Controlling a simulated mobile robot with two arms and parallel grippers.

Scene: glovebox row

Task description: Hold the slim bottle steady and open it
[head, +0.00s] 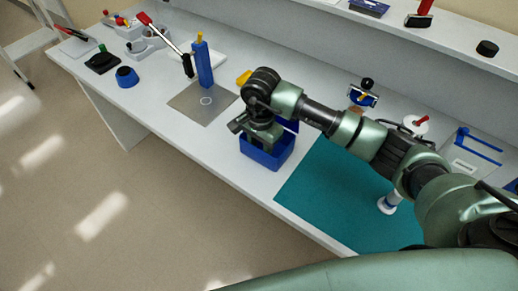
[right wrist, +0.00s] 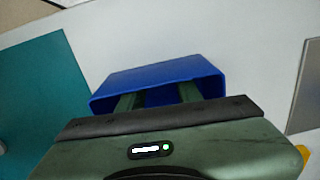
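A slim white bottle with a blue band (head: 390,203) appears to stand on the teal mat (head: 320,195); my right arm passes close above it and its top is hard to make out. My right gripper (head: 264,146) is away to its left, pointing down into a blue open box (head: 268,158). In the right wrist view the two fingers of the right gripper (right wrist: 160,97) stand apart inside the blue box (right wrist: 150,75). Their tips and the box's contents are hidden. My left gripper is in neither view.
Left of the box lie a grey plate (head: 195,108) and a tall blue block with a yellow top (head: 203,65). A red-handled tool (head: 165,38) and small containers stand farther left. A white reel-like object (head: 416,124) stands behind my arm. The mat's front is clear.

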